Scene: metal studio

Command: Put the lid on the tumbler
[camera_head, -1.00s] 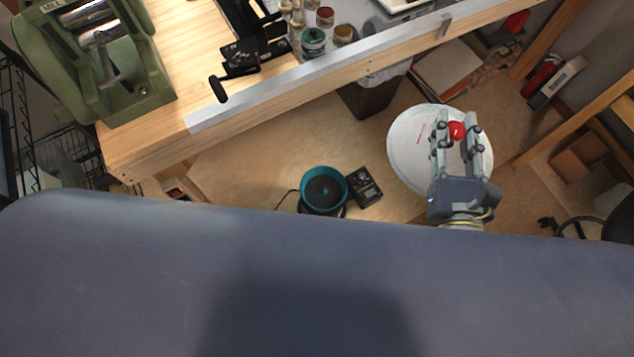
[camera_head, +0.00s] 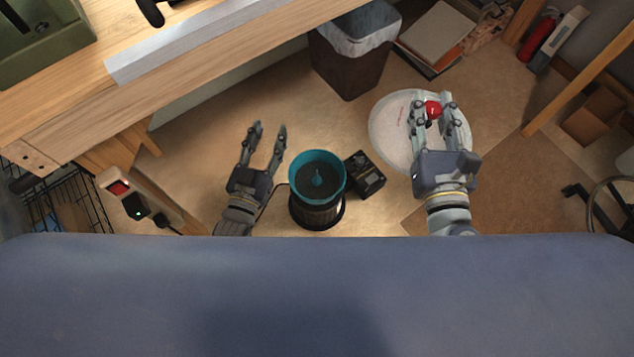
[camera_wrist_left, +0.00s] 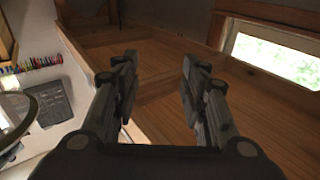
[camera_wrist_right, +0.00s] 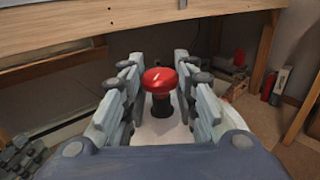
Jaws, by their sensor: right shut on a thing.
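The tumbler (camera_head: 297,205) stands upright with a teal rim and dark inside, its top uncovered and a small teal post in its middle. The lid (camera_head: 386,142) is a pale round disc with a red knob (camera_head: 433,110), to the right of the tumbler. My right gripper (camera_head: 431,98) is shut on the knob; the right wrist view shows the knob (camera_wrist_right: 159,80) between the fingers. Whether the lid touches anything below is unclear. My left gripper (camera_head: 268,127) is open and empty, left of the tumbler; its fingers (camera_wrist_left: 158,60) are wide apart in the left wrist view.
A small black box (camera_head: 364,175) sits right beside the tumbler. A wooden workbench (camera_head: 180,85) crosses the upper left. A bin (camera_head: 350,75) stands behind, with a red extinguisher (camera_head: 540,38) at the back right. A power switch (camera_head: 118,188) is at the left.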

